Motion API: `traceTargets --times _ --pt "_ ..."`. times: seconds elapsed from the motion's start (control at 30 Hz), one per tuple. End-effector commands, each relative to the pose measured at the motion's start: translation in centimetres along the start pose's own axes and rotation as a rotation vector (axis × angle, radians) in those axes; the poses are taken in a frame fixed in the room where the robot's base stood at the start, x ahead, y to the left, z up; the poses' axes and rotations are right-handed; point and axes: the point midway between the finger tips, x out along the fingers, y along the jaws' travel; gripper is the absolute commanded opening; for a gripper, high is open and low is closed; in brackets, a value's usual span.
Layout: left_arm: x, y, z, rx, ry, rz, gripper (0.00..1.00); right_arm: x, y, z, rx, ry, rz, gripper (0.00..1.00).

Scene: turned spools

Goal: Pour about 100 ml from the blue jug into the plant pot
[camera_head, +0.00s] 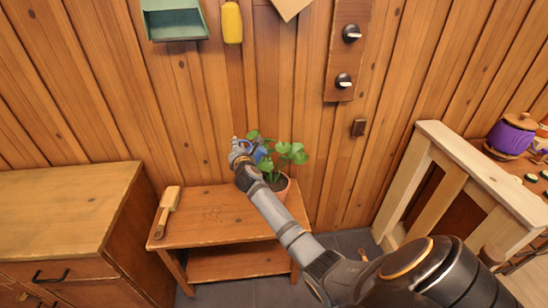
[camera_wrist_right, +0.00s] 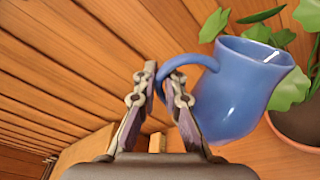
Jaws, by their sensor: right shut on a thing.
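The blue jug (camera_wrist_right: 235,95) is held by its handle in my right gripper (camera_wrist_right: 163,82), whose fingers are shut on it. In the head view the jug (camera_head: 260,154) is small and partly hidden behind my right gripper (camera_head: 240,150) and the plant's leaves. Its mouth points to the upper right in the wrist view, toward the plant; its true tilt is hard to tell. The terracotta plant pot (camera_head: 281,188) with green leaves stands on the small wooden bench, just right of the jug, partly behind my arm. No water shows. My left gripper is out of view.
A wooden brush or scoop (camera_head: 168,209) lies on the bench's (camera_head: 215,212) left end. A drawer cabinet (camera_head: 65,205) stands left, a wooden rack (camera_head: 450,165) right. The plank wall (camera_head: 170,100) is close behind. The bench's middle is clear.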

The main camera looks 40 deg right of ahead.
Motion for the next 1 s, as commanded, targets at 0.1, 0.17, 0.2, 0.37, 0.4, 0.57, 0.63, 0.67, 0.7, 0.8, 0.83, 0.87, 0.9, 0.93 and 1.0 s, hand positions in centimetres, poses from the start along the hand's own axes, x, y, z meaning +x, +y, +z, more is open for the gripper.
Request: traceTargets --times 0.1,0.17,0.2,0.37,0.4,0.57,0.63,0.67,0.7,0.8,0.83,0.87,0.9,0.93,1.0 --pt "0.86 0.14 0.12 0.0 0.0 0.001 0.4 0.08 -0.22 -0.97 -0.062 -0.009 0.0 0.0" --pt "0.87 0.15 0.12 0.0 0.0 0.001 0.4 0.08 -0.18 -1.03 -0.075 -0.011 0.0 0.0" --pt "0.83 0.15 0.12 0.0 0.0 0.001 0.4 0.08 -0.15 -1.0 -0.079 -0.012 0.0 0.0" --pt "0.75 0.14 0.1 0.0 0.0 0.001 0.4 0.07 -0.12 -0.93 -0.079 -0.012 0.0 0.0" --pt "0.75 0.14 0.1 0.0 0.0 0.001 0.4 0.07 -0.12 -0.92 -0.078 -0.012 0.0 0.0" --pt "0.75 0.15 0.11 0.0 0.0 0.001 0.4 0.07 -0.13 -0.92 -0.078 -0.012 0.0 0.0" --pt "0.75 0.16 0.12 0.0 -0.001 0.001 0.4 0.07 -0.13 -0.93 -0.077 -0.012 0.0 0.0" --pt "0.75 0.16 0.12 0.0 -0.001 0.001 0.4 0.07 -0.14 -0.93 -0.077 -0.012 0.0 0.0" --pt "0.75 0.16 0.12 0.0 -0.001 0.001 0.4 0.07 -0.14 -0.92 -0.077 -0.012 0.0 0.0" --pt "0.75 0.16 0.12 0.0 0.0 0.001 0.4 0.07 -0.14 -0.92 -0.077 -0.012 0.0 0.0" --pt "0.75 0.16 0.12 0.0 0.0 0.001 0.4 0.07 -0.14 -0.92 -0.077 -0.012 0.0 0.0" --pt "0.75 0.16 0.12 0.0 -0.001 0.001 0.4 0.07 -0.14 -0.92 -0.077 -0.012 0.0 0.0" --pt "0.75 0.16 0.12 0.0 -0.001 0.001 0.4 0.07 -0.14 -0.92 -0.077 -0.012 0.0 0.0" --pt "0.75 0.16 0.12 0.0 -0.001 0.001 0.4 0.07 -0.14 -0.92 -0.077 -0.012 0.0 0.0" --pt "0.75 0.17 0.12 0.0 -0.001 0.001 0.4 0.07 -0.14 -0.92 -0.077 -0.012 0.0 0.0"
